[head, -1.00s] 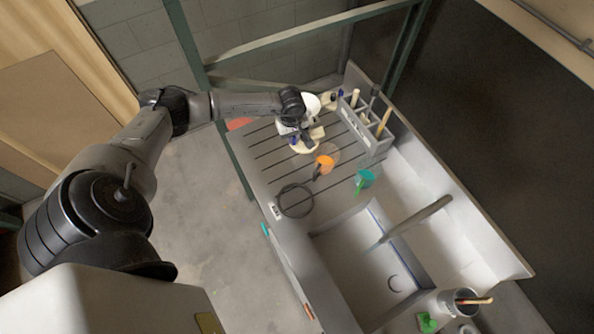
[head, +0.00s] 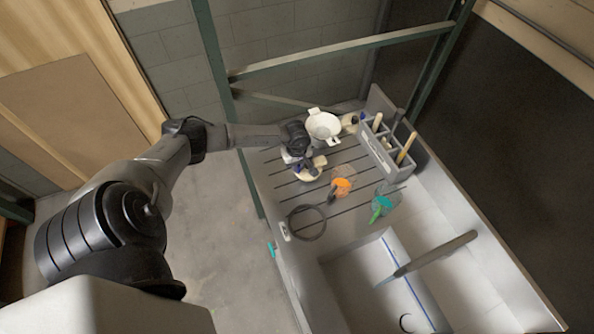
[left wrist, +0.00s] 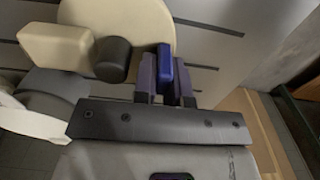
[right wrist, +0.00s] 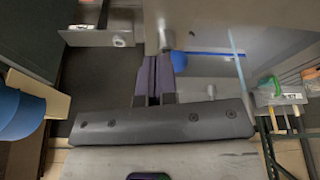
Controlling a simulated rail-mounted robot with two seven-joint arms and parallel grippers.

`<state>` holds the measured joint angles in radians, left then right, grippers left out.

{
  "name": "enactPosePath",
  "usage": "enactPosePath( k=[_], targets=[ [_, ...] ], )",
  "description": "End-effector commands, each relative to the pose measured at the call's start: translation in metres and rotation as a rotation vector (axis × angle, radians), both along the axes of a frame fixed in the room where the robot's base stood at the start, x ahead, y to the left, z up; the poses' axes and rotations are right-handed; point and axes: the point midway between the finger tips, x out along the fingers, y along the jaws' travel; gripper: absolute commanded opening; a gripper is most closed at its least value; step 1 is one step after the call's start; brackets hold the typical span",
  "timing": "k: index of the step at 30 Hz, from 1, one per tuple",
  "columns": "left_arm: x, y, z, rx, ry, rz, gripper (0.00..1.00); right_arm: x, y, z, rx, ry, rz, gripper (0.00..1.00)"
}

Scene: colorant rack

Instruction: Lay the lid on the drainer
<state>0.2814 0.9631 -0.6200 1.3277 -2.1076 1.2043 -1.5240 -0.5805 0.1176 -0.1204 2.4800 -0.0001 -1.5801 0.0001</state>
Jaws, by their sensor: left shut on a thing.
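The lid (head: 314,168) is a cream disc low over the grooved grey drainer (head: 268,182); I cannot tell whether it touches. In the left wrist view the cream disc (left wrist: 120,18) lies beyond my fingers, with a cream block, a dark cylinder and a blue piece (left wrist: 166,68) in front. My left gripper (head: 298,167) is shut on the lid, with the blue piece at its fingertips (left wrist: 167,75). How the parts join is partly hidden. My right gripper (right wrist: 160,75) shows only in its own wrist view, fingers together and empty, near the sink.
A white two-handled bowl (head: 323,126) stands just behind the lid. A grey caddy (head: 378,152) with tools is at the back right. The sink (head: 350,280) is nearer.

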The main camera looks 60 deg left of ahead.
Motion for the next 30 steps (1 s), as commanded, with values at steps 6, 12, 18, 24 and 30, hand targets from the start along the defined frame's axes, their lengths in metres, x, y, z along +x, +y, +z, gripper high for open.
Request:
enactPosePath(
  k=[6,12,18,24,30],
  targets=[
    [0.0,0.0,-0.027,-0.001,0.0,0.0,0.0,0.0,-0.002,-0.019,-0.007,0.0,0.004,0.0],
    [0.0,0.0,-0.025,0.0,-0.001,-0.001,0.0,0.0,-0.002,-0.017,-0.008,0.001,0.005,0.0],
    [0.0,0.0,-0.03,0.0,0.0,-0.001,0.0,0.0,-0.002,-0.021,-0.007,0.0,0.004,0.0],
    [0.0,0.0,-0.028,-0.001,0.0,-0.001,0.3,0.0,-0.001,-0.02,-0.002,0.0,0.001,0.0],
    [0.0,0.0,-0.028,-0.001,0.0,-0.001,0.38,0.0,0.001,-0.02,0.002,0.0,-0.001,0.0]
  ],
)
